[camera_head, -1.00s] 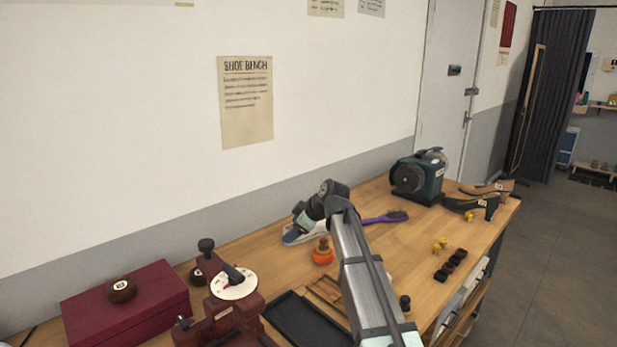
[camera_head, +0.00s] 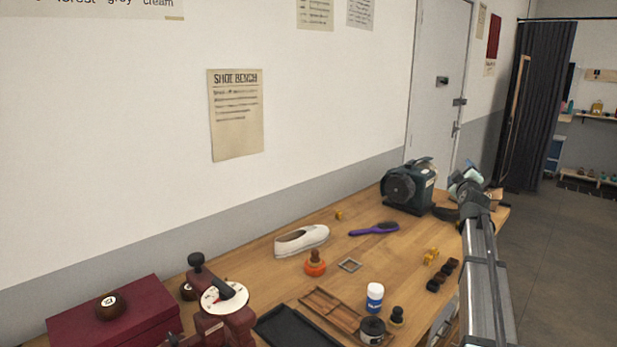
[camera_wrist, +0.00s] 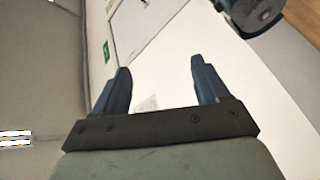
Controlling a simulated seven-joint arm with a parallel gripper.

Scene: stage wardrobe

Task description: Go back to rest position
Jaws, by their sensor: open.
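My gripper (camera_wrist: 160,88) is open in the wrist view, with its two dark blue fingers wide apart and nothing between them. Behind it show a pale wall, a door and a green sign. In the head view my arm rises at the right side of the bench. Its end is at the bench's far right, beside the dark grinder (camera_head: 408,186), and my wrist partly hides the dark shoes there. The fingertips are hard to make out in the head view.
Open floor (camera_head: 560,260) lies to the right.

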